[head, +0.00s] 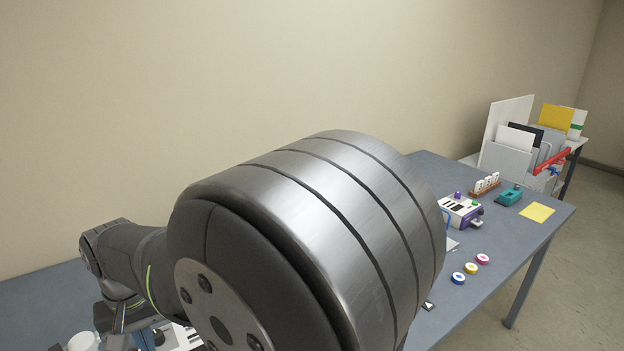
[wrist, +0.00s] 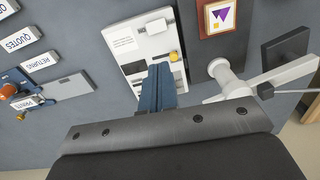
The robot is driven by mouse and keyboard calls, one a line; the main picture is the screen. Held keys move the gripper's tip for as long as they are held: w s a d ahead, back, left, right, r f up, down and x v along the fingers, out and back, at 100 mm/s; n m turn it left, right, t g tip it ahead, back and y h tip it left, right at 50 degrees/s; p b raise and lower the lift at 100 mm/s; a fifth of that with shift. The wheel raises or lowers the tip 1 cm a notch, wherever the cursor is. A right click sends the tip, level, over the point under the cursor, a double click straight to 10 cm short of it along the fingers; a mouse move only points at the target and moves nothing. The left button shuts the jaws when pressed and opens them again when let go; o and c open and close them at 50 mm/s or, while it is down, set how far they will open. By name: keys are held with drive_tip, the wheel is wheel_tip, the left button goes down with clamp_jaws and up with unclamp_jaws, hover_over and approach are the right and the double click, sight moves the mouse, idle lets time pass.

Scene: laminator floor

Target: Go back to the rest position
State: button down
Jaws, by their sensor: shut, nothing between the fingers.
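My gripper (wrist: 158,72) shows in the wrist view as two blue-grey fingers pressed together, shut and empty. They point toward a white panel (wrist: 150,45) with a yellow knob and dark slots; I cannot tell whether they touch it. In the head view a large silver and black joint of my arm fills the middle and hides much of the table, and I cannot make out the fingers there.
The blue-grey table (head: 532,240) holds a white and purple device (head: 460,211), a teal tool (head: 509,196), a yellow note (head: 537,212) and several round buttons (head: 471,268). The wrist view shows label plates (wrist: 40,63), a framed picture (wrist: 221,16) and a white post (wrist: 228,78).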

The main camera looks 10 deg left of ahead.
drive_tip(key=w+d+r, duration=0.1)
drive_tip(key=d+r, duration=0.1)
drive_tip(key=r, duration=0.6)
drive_tip(key=w+d+r+y, duration=0.1)
drive_tip(key=d+r, duration=0.1)
drive_tip(key=r, duration=0.7)
drive_tip(key=shift+w+r+g, duration=0.15)
drive_tip(key=shift+w+g, duration=0.05)
drive_tip(key=shift+g, duration=0.2)
drive_tip(key=s+a+f, duration=0.2)
drive_tip(key=f, duration=0.8)
drive_tip(key=s+a+f+t+h, duration=0.1)
drive_tip(key=a+f, duration=0.1)
drive_tip(key=f, duration=0.9)
drive_tip(key=shift+s+f, duration=0.2)
drive_tip(key=shift+s, duration=0.15)
drive_tip(key=shift+r, duration=0.15)
